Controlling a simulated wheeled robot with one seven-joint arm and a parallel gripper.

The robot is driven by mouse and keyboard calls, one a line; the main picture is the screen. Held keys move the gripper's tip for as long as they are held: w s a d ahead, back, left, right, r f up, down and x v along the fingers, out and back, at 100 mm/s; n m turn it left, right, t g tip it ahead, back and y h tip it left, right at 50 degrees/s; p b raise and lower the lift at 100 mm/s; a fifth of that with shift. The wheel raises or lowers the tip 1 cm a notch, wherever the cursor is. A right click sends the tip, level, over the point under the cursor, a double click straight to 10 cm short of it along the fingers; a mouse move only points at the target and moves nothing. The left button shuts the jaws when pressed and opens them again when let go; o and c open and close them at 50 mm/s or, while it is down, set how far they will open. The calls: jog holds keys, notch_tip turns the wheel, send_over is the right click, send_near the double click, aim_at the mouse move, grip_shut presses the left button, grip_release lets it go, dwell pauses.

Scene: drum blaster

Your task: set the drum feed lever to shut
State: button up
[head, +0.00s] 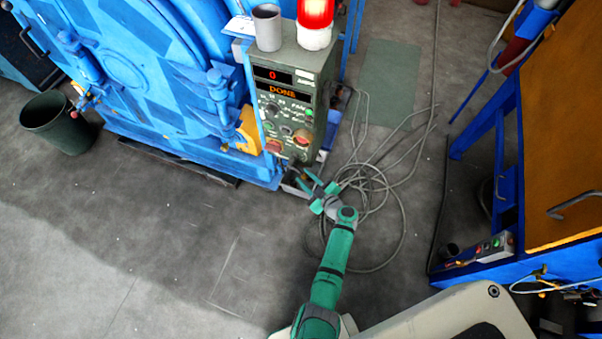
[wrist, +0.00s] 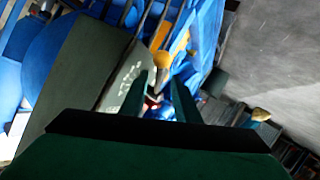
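My gripper (head: 304,180) is low in front of the control box (head: 318,70), near its bottom edge and the floor. In the wrist view, the two green fingers of my gripper (wrist: 160,95) stand apart with a gap between them. A yellow ball knob (wrist: 162,60) shows beyond the fingertips, apart from them; it may belong to the drum feed lever, but I cannot tell for sure. I cannot make out the lever or its setting in the head view. The box's displays read 0 and DONE.
The blue drum machine (head: 135,60) stands left of the box, with a red lit beacon (head: 315,15) and grey cup (head: 267,27) on the box. Loose cables (head: 372,190) lie on the floor near my arm. A blue-framed bench (head: 480,150) is at right.

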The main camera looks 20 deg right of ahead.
jog(key=v, duration=0.5)
jog(key=shift+s+r, duration=0.15)
jog(key=shift+s, duration=0.2)
jog(key=s+a+f+m+g+h, duration=0.1)
jog(key=s+a+m+g+h, duration=0.1)
jog(key=s+a, duration=0.6)
jog(key=s+a+f+m+g+h, duration=0.2)
jog(key=s+a, duration=0.1)
jog(key=s, duration=0.9)
jog(key=s+a+r+m+t, duration=0.1)
jog(key=s+a+r, duration=0.3)
jog(key=r, duration=0.7)
jog(key=s+a+r+m+t, duration=0.1)
jog(key=s+a+r+t, duration=0.2)
jog(key=r, duration=0.7)
jog(key=s+a+r+m+t, duration=0.1)
jog(key=s+a+r, duration=0.3)
jog(key=r, duration=0.7)
jog(key=shift+s+a+r+t+y, duration=0.3)
jog(key=shift+a+r+t+y, duration=0.1)
jog(key=shift+a, duration=0.25)
